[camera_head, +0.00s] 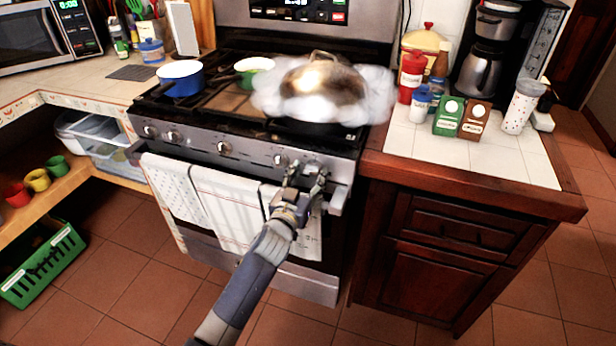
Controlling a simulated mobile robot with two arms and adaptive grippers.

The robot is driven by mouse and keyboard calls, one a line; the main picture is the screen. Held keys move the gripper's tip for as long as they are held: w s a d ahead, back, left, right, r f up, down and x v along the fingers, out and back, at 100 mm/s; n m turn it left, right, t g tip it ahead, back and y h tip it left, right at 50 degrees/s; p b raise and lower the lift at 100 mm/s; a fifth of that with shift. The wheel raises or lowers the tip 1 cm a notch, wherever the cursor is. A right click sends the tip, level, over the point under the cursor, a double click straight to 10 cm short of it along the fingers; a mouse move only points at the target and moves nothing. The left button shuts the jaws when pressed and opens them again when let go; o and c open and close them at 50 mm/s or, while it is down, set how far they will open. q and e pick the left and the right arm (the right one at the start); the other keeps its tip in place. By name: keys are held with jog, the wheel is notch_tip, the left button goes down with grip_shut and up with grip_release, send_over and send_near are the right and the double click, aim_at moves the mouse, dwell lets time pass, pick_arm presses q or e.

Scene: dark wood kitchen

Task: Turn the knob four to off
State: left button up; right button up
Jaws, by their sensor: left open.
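The stove's front panel (195,143) carries a row of round metal knobs. Two knobs sit at the left end, one near the middle, and the knob four (281,160), counted from the left, is towards the right. My left gripper (306,176) is just right of and slightly below this knob, in front of the panel. Its fingers are apart, with nothing seen held between them. The fingers cover part of the panel's right end, and any knob behind them is hard to make out. I cannot read the knob's setting. My right gripper is not in view.
A steaming metal lidded pan (322,82) stands on the right burners. A blue pot (181,78) and a green pot (252,70) stand further left. The right counter (455,150) holds jars, boxes and a coffee maker.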

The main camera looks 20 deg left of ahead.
pick_arm(q)
jog(key=c, duration=1.1)
jog(key=shift+o, duration=0.2)
jog(key=m, duration=0.3)
jog(key=shift+m+p, duration=0.3)
jog(key=m, duration=0.4)
jog(key=shift+r+m, duration=0.1)
jog(key=shift+m, duration=0.2)
jog(key=m, duration=0.5)
jog(key=shift+d, duration=0.15)
jog(key=shift+d+m, duration=0.1)
jog(key=shift+m, duration=2.3)
